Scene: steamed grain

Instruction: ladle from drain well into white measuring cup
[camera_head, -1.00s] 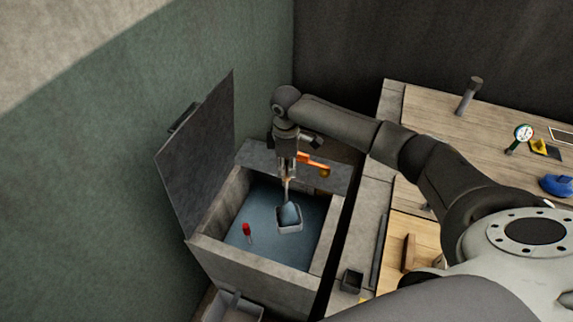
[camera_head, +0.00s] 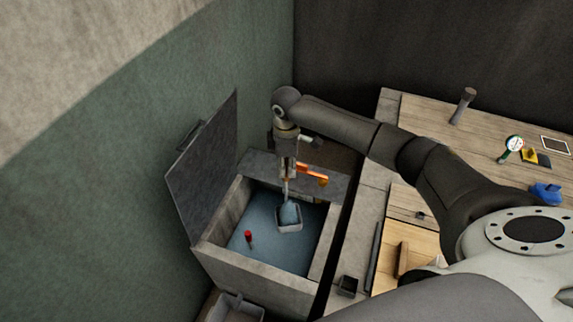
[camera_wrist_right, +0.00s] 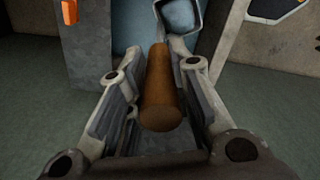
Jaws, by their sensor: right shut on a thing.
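My right gripper (camera_head: 288,180) hangs down over the open, water-filled drain well (camera_head: 215,262). It is shut on the ladle's brown wooden handle (camera_wrist_right: 163,95), which lies between both fingers in the wrist view. The ladle's grey square scoop (camera_head: 289,224) is at the bluish water in the well, with bluish liquid inside it. I cannot tell how deep the scoop sits. No white measuring cup can be made out clearly. My left gripper is not in view.
A raised grey lid (camera_head: 203,165) stands left of the well. A red object (camera_head: 248,236) is in the water, and an orange handle (camera_head: 313,175) is at the back rim.

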